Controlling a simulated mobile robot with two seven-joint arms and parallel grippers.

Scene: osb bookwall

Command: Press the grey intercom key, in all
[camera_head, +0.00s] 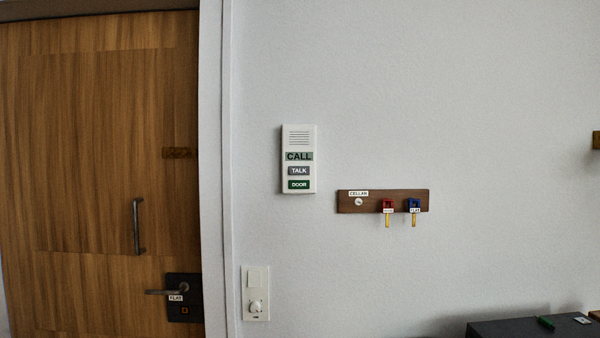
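A white intercom (299,159) hangs on the wall to the right of the door frame. It has a speaker grille at the top and labelled parts below. The grey key (299,171) reads TALK and sits in the middle. Above it is a grey-green strip (299,156) reading CALL. Below it is a green key (299,184) reading DOOR. Nothing touches or covers the intercom. Neither of my grippers shows in the head view.
A wooden door (100,170) with a handle stands at the left. A switch plate (255,293) is below the intercom. A brown key board (383,201) with two hanging keys is to its right. A dark cabinet top (500,328) is at the lower right.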

